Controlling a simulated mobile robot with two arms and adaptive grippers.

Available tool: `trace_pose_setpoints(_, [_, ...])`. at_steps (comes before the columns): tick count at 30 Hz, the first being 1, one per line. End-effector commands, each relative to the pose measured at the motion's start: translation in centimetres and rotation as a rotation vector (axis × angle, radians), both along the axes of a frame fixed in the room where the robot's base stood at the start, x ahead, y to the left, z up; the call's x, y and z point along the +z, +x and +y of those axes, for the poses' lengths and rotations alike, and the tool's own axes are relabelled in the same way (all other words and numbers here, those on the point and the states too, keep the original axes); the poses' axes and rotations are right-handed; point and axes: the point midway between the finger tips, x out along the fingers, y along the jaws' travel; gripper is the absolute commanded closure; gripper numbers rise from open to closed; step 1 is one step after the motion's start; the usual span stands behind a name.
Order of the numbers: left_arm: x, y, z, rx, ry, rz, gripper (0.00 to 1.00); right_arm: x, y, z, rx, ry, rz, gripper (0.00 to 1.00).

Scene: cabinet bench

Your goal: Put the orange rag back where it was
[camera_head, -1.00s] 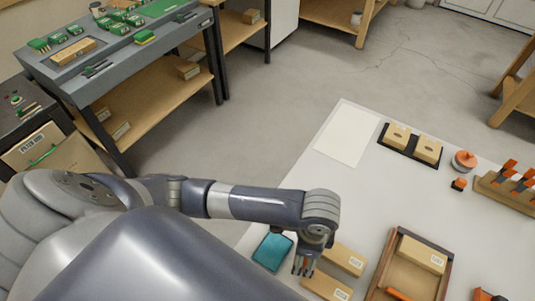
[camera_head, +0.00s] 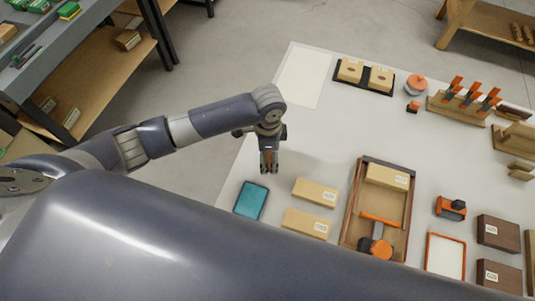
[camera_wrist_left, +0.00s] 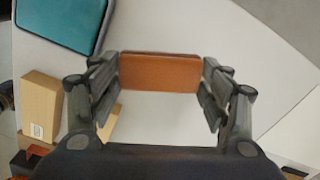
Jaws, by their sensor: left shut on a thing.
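My left gripper (camera_head: 269,168) points down over the white bench, beyond the teal pad and the wooden blocks. It is shut on the orange rag, of which a small strip (camera_head: 268,158) shows between the fingers in the head view. In the left wrist view the rag (camera_wrist_left: 160,73) is a flat orange-brown piece held between both fingers of the gripper (camera_wrist_left: 160,85). White bench surface shows around it. It looks raised above the bench, but the exact height is hard to tell. My right gripper is not in view.
A teal pad (camera_head: 251,200) and two wooden blocks (camera_head: 315,192) (camera_head: 307,223) lie nearer me. A wooden tray (camera_head: 349,215) stands to their right. A pale sheet (camera_head: 302,75) and a black holder with blocks (camera_head: 363,76) are at the back. Bench between is bare.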

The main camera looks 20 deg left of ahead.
Motion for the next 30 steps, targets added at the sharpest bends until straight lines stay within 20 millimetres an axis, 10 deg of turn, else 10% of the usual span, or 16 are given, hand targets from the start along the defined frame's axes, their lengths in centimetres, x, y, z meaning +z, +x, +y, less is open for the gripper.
trace_pose_setpoints(24, [-4.0, 0.8, 0.4, -0.001, 0.000, 0.000, 0.48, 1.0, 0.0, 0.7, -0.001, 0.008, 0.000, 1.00])
trace_pose_setpoints(25, [-3.9, 0.9, 0.4, -0.001, 0.000, 0.000, 0.24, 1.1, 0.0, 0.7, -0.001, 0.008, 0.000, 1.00])
trace_pose_setpoints(27, [-3.9, 0.9, 0.4, -0.001, 0.000, 0.000, 0.09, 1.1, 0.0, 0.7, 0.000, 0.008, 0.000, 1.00])
trace_pose_setpoints(30, [-3.9, 0.9, 0.4, -0.001, 0.000, 0.000, 0.09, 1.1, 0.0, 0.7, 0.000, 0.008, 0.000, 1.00])
